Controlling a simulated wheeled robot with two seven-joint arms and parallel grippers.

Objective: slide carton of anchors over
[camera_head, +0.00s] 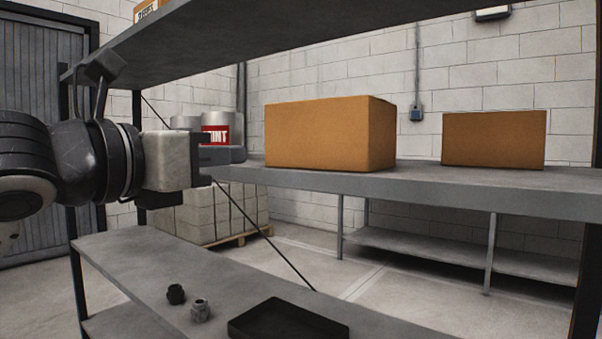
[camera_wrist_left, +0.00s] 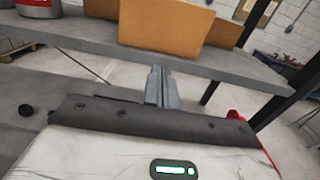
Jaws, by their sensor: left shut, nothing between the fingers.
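A large plain brown carton (camera_head: 316,136) sits upright on the middle shelf (camera_head: 420,187), close to its front edge. A second, smaller-looking brown carton (camera_head: 494,139) stands apart from it to the right. No label shows on either, so I cannot tell which holds anchors. My left gripper (camera_head: 238,155) is shut and empty, just left of the large carton near shelf height, with a small gap in the head view. In the left wrist view the shut fingers (camera_wrist_left: 163,88) point toward the large carton (camera_wrist_left: 160,28), below its face. My right gripper is out of view.
Paint cans, one with a red label (camera_head: 217,134), stand behind my left gripper. The lower shelf (camera_head: 140,270) holds a black tray (camera_head: 288,321) and two small fittings (camera_head: 200,310). An upper shelf (camera_head: 250,30) hangs overhead. The shelf is clear between the cartons.

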